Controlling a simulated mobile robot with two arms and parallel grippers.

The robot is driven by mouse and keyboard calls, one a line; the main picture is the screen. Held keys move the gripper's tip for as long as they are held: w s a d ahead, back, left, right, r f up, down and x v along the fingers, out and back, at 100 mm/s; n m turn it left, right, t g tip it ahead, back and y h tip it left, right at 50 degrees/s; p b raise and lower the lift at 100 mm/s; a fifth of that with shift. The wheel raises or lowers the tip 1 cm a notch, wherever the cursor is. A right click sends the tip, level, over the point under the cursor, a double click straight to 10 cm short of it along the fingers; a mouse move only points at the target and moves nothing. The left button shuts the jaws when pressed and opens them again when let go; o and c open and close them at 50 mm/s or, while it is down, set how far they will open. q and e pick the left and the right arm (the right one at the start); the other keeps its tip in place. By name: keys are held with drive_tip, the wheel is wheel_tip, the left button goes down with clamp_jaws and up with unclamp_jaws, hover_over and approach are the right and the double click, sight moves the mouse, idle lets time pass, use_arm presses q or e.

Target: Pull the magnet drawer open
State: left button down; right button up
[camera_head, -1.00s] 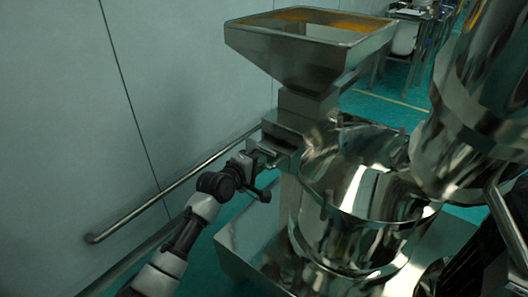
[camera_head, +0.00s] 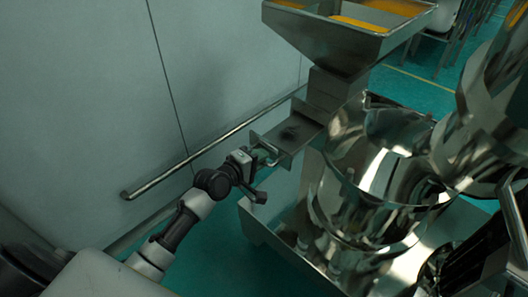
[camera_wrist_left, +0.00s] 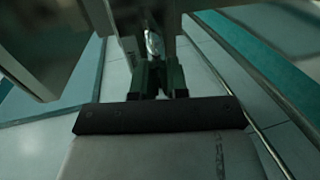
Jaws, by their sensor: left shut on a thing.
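The magnet drawer (camera_head: 291,132) is a flat metal tray sticking out to the left of the housing (camera_head: 334,92) under the hopper. Its front plate faces my left gripper (camera_head: 264,157). The gripper is shut on the drawer's handle (camera_head: 268,147). In the left wrist view, the dark fingers of my left gripper (camera_wrist_left: 156,80) close around the shiny handle (camera_wrist_left: 153,42). The fingers partly hide the handle. My right gripper does not show.
A steel hopper (camera_head: 340,38) with orange material inside stands above the drawer. The round shiny sieve body (camera_head: 365,200) sits to the right, with a metal tray (camera_head: 262,232) below. A wall rail (camera_head: 160,182) runs along the left wall.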

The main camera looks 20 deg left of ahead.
use_arm(q)
drive_tip(key=shift+s+a+f, duration=0.1)
drive_tip(key=shift+s, duration=0.3)
drive_tip(key=c, duration=1.1)
unclamp_jaws()
drive_tip(key=shift+c, duration=0.2)
drive_tip(key=v, duration=1)
drive_tip(key=shift+s+p, duration=0.3)
drive_tip(key=shift+s, duration=0.05)
drive_tip(key=shift+a, duration=0.15)
